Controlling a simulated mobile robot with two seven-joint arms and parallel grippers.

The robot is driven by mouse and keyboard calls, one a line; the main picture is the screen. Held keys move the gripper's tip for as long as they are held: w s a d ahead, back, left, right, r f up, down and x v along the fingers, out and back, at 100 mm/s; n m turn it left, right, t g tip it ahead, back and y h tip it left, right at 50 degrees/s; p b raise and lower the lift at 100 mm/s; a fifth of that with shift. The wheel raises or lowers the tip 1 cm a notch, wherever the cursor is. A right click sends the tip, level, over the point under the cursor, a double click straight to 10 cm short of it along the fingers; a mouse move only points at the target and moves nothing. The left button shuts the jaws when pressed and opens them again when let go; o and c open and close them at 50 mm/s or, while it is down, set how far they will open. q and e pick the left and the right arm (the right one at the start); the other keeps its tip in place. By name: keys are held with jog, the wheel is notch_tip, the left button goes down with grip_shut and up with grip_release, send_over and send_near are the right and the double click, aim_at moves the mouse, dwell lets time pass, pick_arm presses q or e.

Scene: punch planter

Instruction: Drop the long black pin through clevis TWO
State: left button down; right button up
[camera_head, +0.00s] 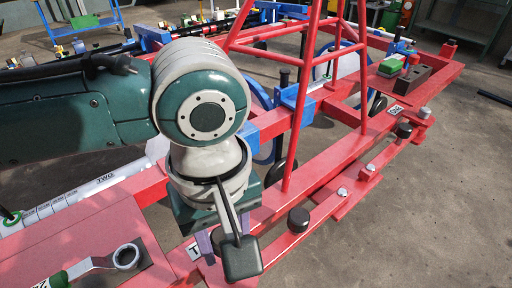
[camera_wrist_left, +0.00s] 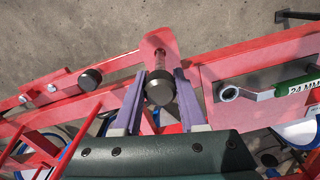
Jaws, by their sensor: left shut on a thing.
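My left gripper (camera_wrist_left: 160,88) has its two purple fingers on either side of the dark round head of a black pin (camera_wrist_left: 160,93). It is shut on that pin at the rounded end of a red bar (camera_wrist_left: 153,40). A greyish part shows just beyond the head; I cannot tell how far the pin sits in a hole. In the head view the left gripper (camera_head: 208,246) is at the near red rail, beside a partly hidden white label (camera_head: 194,252). The pin is hidden there behind my gripper and a black block. My right gripper is not in view.
Another black round head (camera_head: 298,220) stands on the red bar to the right, with a further one (camera_head: 404,131) beyond. A wrench (camera_head: 112,260) lies on a red plate at the near left. Red frame tubes (camera_head: 300,120) rise just behind my arm. Bare floor lies front right.

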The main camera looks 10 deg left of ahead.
pick_arm(q)
jog(key=shift+f+b, duration=2.6)
jog(key=shift+f, duration=2)
jog(key=shift+r, duration=0.15)
jog(key=shift+r+p, duration=1.4)
jog(key=shift+p, duration=0.8)
jog(key=shift+f+b, duration=1.1)
jog(key=shift+f, duration=0.45)
jog(key=shift+r, duration=0.1)
jog(key=shift+r+p, duration=1.45)
jog(key=shift+p, duration=0.55)
